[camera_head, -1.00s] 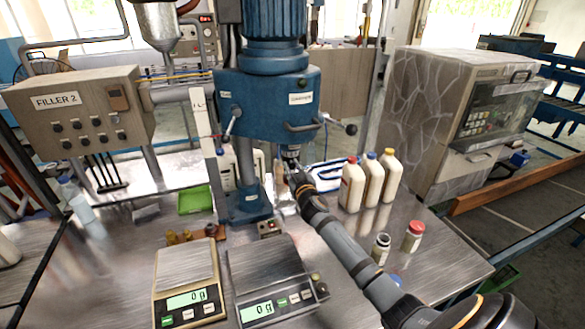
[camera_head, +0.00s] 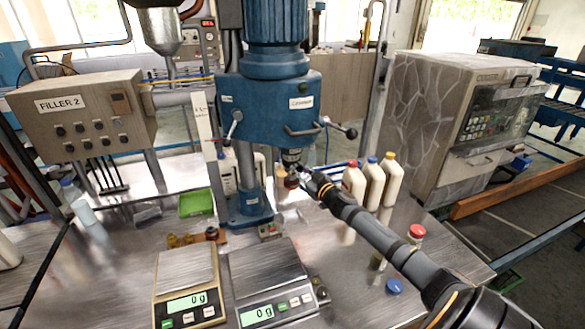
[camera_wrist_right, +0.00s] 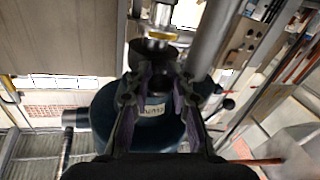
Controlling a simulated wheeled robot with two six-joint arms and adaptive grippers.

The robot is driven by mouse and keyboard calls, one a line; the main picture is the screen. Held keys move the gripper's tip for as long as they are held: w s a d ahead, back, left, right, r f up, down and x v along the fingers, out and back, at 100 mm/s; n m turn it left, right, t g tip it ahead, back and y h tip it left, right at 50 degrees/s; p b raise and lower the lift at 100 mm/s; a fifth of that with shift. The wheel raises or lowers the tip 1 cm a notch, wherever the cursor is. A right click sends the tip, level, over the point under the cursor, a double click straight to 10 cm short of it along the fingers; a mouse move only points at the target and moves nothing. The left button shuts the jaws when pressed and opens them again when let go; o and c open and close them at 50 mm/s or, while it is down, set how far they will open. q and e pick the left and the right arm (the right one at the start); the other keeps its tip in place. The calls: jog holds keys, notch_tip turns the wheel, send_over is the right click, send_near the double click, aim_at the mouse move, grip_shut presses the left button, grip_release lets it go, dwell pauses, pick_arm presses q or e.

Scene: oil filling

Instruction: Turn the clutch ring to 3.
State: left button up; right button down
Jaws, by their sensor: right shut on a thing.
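The blue capping head (camera_head: 268,105) stands on its column at the back of the steel table, with a dark chuck (camera_head: 291,156) hanging below it. My right gripper (camera_head: 294,178) comes in from the right, just under this chuck. Its fingers are closed around a dark round part, which I take to be the clutch ring; in the right wrist view the fingers (camera_wrist_right: 160,88) flank it, with the blue head behind. Finger contact is partly hidden, and no number on the ring is readable. My left gripper is not in view.
Two scales (camera_head: 187,285) (camera_head: 268,281) stand at the front. Several white bottles (camera_head: 372,182) stand close behind my right arm. A red-capped jar (camera_head: 415,236) and a blue cap (camera_head: 394,286) are on the right. A green tray (camera_head: 195,203) lies left of the column.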

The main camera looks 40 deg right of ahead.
jog(key=shift+d+r+n+y+p, duration=0.2)
jog(key=shift+r+n+y+p, duration=0.1)
jog(key=shift+r+y+p, duration=0.4)
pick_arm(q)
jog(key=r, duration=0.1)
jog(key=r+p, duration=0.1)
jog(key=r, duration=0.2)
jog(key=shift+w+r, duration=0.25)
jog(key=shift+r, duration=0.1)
pick_arm(e)
jog(key=shift+s+d+f+n+y, duration=0.1)
jog(key=shift+d+f+n+y, duration=0.1)
jog(key=shift+f+n+y, duration=0.3)
jog(key=shift+d+f+n+y, duration=0.2)
jog(key=shift+n+y, duration=0.1)
jog(key=shift+y, duration=0.3)
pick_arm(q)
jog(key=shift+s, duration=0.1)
pick_arm(e)
jog(key=c, duration=1.2)
grip_release()
jog(key=shift+o, duration=0.2)
